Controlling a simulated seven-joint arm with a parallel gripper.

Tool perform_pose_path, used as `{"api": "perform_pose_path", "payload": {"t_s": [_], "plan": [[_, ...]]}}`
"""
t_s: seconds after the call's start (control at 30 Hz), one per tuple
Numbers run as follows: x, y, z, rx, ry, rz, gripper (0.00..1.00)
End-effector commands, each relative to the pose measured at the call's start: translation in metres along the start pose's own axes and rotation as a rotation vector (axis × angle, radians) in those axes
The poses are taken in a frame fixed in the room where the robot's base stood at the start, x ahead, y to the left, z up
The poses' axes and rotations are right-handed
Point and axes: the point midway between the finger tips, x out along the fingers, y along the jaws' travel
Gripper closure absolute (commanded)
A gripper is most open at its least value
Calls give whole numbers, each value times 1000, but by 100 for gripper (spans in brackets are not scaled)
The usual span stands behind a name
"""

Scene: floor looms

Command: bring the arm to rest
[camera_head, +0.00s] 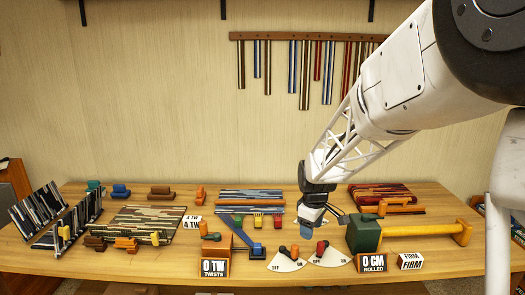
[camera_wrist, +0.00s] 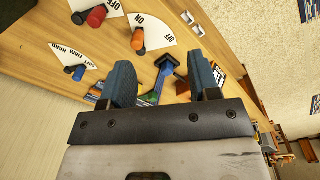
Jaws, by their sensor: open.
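My gripper (camera_head: 313,214) hangs from my white arm over the right middle part of the wooden table (camera_head: 160,268). In the wrist view its two blue fingers (camera_wrist: 162,80) are spread apart, with nothing seen held between them. The gripper is left of a green block with a yellow handle (camera_head: 363,234) and behind two white OFF/ON dials. The exact gap between the fingertips and the table cannot be told.
An orange-knobbed dial (camera_head: 286,262) and a red-knobbed dial (camera_head: 328,256) stand near the front edge. A "0 CM ROLLED" sign (camera_head: 372,263) is to their right. Striped mats, a rack of dark strips (camera_head: 42,215) and small coloured blocks cover the left. Strips hang on the wall.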

Motion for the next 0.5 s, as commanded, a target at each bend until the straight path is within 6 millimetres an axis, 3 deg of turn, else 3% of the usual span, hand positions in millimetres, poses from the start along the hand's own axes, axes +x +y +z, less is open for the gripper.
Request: {"api": "perform_pose_path", "payload": {"t_s": [0.1,0.5], "plan": [[-23,-18,18,70,9,12,44],[-78,-80,78,310,38,41,44]]}}
